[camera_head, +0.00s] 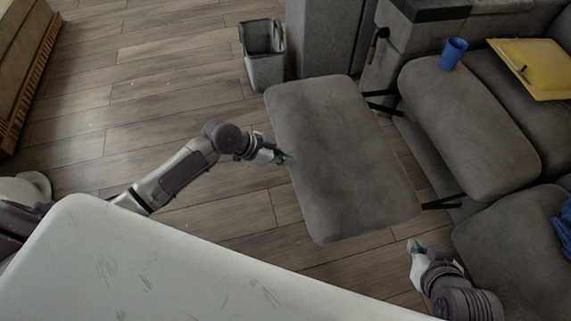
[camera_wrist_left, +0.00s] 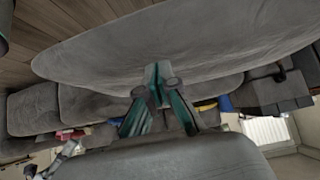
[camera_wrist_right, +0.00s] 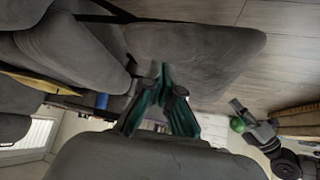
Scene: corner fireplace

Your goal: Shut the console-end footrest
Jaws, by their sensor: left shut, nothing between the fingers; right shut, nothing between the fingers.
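The console-end footrest (camera_head: 345,155) is a grey padded panel, swung out from the sofa on dark metal arms and standing over the floor. My left gripper (camera_head: 286,156) is shut and empty at the footrest's outer left edge; whether it touches cannot be told. In the left wrist view the footrest (camera_wrist_left: 170,45) fills the space just ahead of the shut fingers (camera_wrist_left: 158,90). My right gripper (camera_head: 413,247) is shut and empty, just off the footrest's near right corner. The right wrist view shows the footrest (camera_wrist_right: 195,50) beyond the fingers (camera_wrist_right: 163,88).
A grey bin (camera_head: 264,55) stands beyond the footrest's far end. A dark-handled brush (camera_head: 377,45) is by the console. The wooden floor (camera_head: 160,80) at left is clear.

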